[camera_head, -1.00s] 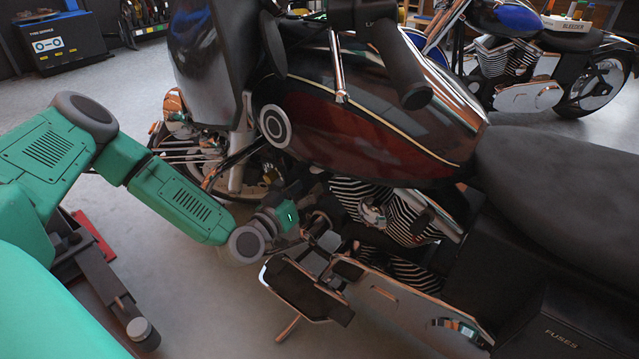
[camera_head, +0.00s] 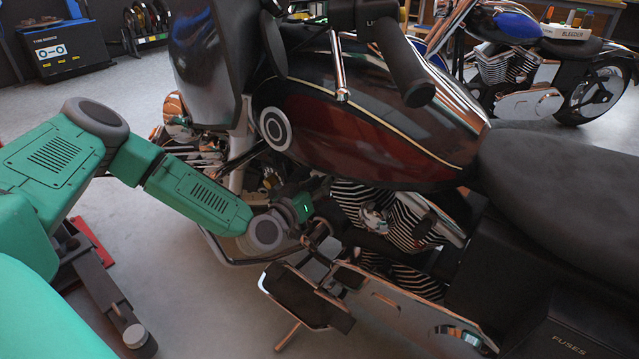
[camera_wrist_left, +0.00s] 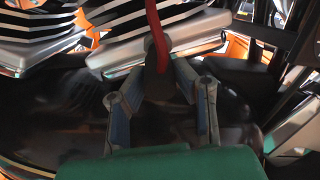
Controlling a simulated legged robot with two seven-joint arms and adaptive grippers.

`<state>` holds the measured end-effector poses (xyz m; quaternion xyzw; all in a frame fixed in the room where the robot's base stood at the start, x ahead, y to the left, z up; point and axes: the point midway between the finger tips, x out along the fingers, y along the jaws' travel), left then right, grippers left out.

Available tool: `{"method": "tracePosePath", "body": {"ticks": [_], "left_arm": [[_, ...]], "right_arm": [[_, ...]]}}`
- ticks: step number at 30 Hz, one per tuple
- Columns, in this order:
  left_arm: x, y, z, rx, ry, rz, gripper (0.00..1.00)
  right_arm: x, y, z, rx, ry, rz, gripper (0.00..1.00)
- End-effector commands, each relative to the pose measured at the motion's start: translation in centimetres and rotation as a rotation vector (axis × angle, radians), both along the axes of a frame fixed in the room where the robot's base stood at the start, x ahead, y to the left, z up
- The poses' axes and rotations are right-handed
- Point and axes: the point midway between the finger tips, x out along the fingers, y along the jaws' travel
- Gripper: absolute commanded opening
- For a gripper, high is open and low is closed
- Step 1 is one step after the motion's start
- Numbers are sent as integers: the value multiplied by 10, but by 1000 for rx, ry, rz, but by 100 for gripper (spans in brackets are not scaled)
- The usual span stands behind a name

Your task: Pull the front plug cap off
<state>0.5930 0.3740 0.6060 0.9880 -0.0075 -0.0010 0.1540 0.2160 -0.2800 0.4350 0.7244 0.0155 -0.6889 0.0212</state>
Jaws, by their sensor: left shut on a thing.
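My left gripper (camera_head: 322,222) reaches in beside the striped front cylinder (camera_head: 352,200) of the near motorcycle. In the left wrist view my left gripper (camera_wrist_left: 160,72) has its two blue-grey fingers closing in on a dark plug cap (camera_wrist_left: 158,84). A red lead (camera_wrist_left: 156,28) runs up from the cap, in front of the pale cylinder fins. The gripper is shut on the cap. In the head view the cap is too small and dark to make out. Whether the cap is still seated on its plug cannot be told. My right gripper is not in view.
The red tank (camera_head: 370,125) and handlebar grip (camera_head: 402,60) overhang the work area. A footboard (camera_head: 305,297) and chrome cover (camera_head: 400,310) lie below my left gripper. Open floor (camera_head: 200,300) is to the left. A blue motorcycle (camera_head: 520,60) stands behind.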

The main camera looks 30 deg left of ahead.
Motion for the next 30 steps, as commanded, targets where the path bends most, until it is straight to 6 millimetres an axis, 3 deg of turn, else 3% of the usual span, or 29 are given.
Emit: {"method": "tracePosePath", "body": {"ticks": [8, 17, 18, 19, 30], "left_arm": [[-31, 5, 7, 3, 4, 4, 0], [-34, 6, 5, 1, 2, 6, 0], [-34, 6, 5, 1, 2, 6, 33], [-34, 6, 5, 1, 2, 6, 44], [-36, 4, 6, 1, 2, 3, 44]], "right_arm": [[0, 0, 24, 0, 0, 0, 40], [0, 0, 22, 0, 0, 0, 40], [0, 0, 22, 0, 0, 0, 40], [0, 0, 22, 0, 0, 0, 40], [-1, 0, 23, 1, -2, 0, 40]]}}
